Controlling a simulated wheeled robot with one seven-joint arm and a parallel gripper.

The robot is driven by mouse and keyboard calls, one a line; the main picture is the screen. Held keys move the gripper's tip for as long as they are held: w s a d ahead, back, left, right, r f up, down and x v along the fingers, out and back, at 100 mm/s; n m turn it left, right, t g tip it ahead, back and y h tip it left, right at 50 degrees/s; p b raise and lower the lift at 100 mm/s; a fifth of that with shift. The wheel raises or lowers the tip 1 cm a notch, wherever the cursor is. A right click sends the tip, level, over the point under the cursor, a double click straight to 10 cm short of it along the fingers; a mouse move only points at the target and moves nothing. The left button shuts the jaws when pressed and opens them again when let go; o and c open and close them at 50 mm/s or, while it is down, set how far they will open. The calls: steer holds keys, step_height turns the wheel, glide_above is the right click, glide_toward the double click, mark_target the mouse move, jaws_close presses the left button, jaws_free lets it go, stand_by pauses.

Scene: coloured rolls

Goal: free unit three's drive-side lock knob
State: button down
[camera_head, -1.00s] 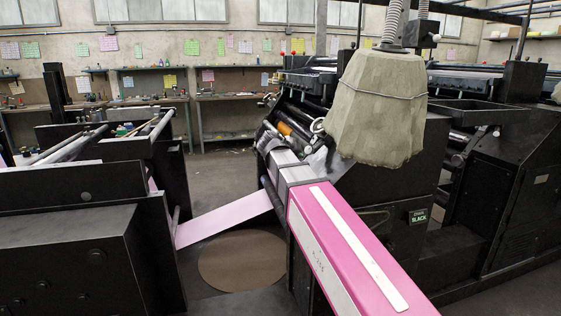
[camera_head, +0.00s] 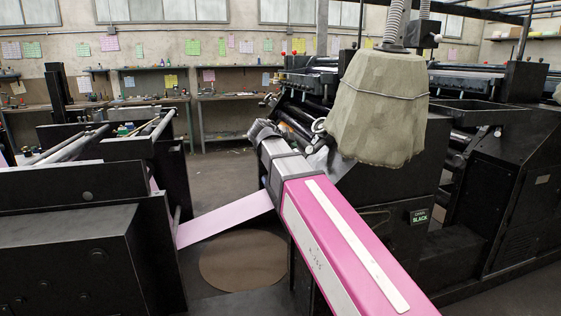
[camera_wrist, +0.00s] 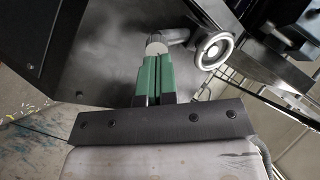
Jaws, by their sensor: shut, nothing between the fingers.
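In the wrist view my gripper (camera_wrist: 154,66) has its two green fingers together with nothing between them. A small pale round knob (camera_wrist: 156,44) shows just beyond the fingertips. I cannot tell if they touch it or if it is the drive-side lock knob of unit three. A metal handwheel (camera_wrist: 214,50) is to its right, with a grey rod running towards the knob. In the head view my gripper end (camera_head: 262,132) is at the near side of a dark press unit (camera_head: 375,205). The fingertips and the knob are hard to make out there.
A large khaki cover (camera_head: 380,105) hangs right of my arm. A pink web (camera_head: 222,218) runs low between the left machine (camera_head: 75,255) and the press. A brown round disc (camera_head: 243,258) lies on the floor. Benches (camera_head: 235,105) line the back wall.

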steer(key=x, duration=0.6)
steer(key=shift+w+d+f, duration=0.15)
steer(key=shift+d+f, duration=0.05)
stand_by(0.4)
steer(key=shift+s+d+f, duration=0.15)
steer(key=shift+s+f, duration=0.15)
steer(key=shift+f, duration=0.3)
stand_by(0.4)
steer(key=shift+s+d+f, duration=0.1)
steer(key=shift+s+f, duration=0.1)
steer(key=shift+s, duration=0.05)
steer(key=shift+s+d+f, duration=0.1)
steer(key=shift+s, duration=0.05)
stand_by(0.3)
steer(key=shift+f, duration=0.15)
steer(key=v, duration=0.6)
steer(key=shift+w+a, duration=0.35)
steer(key=shift+a, duration=0.05)
